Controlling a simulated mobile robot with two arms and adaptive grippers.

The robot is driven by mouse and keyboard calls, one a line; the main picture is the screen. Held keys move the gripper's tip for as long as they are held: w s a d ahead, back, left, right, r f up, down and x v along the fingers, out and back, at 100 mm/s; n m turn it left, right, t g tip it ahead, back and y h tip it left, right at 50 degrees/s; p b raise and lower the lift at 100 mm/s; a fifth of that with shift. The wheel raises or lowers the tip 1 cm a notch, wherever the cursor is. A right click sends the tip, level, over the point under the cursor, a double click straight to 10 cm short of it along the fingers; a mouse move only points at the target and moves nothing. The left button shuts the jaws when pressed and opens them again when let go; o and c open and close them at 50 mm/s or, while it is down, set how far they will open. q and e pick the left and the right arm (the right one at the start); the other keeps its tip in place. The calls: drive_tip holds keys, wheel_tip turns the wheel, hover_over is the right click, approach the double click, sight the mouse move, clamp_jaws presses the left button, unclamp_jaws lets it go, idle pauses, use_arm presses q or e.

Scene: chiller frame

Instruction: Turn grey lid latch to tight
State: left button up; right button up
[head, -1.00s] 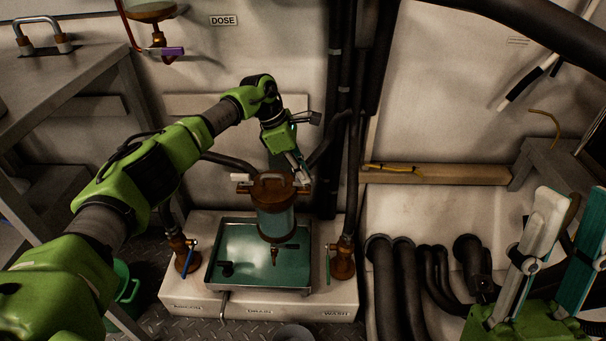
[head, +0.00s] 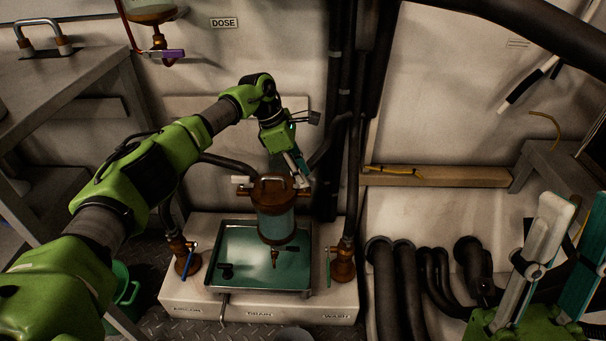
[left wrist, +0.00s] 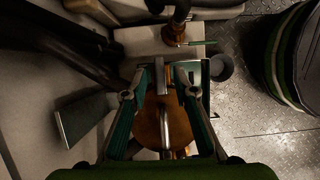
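The copper-brown lid (head: 272,189) with its arched handle sits on a clear cylinder (head: 276,226) above a teal-filled tray. A pale grey latch (head: 240,180) shows at the lid's left edge. My left gripper (head: 304,174) points down at the lid's right edge and hides what is there. In the left wrist view my left gripper (left wrist: 164,72) has its fingers apart, over the edge of the brown lid (left wrist: 150,127). A grey bar shows near the fingertips; I cannot tell whether they touch it. My right gripper (head: 572,205) is open and empty, far from the lid.
The tray (head: 216,262) stands on a pale base block (head: 190,303). Valves with a blue handle (head: 189,262) and a green handle (head: 328,265) flank it. Dark pipes (head: 385,290) rise at right. A green bucket (head: 123,285) stands at left.

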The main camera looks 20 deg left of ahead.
use_arm(q)
drive_tip(key=v, duration=1.1)
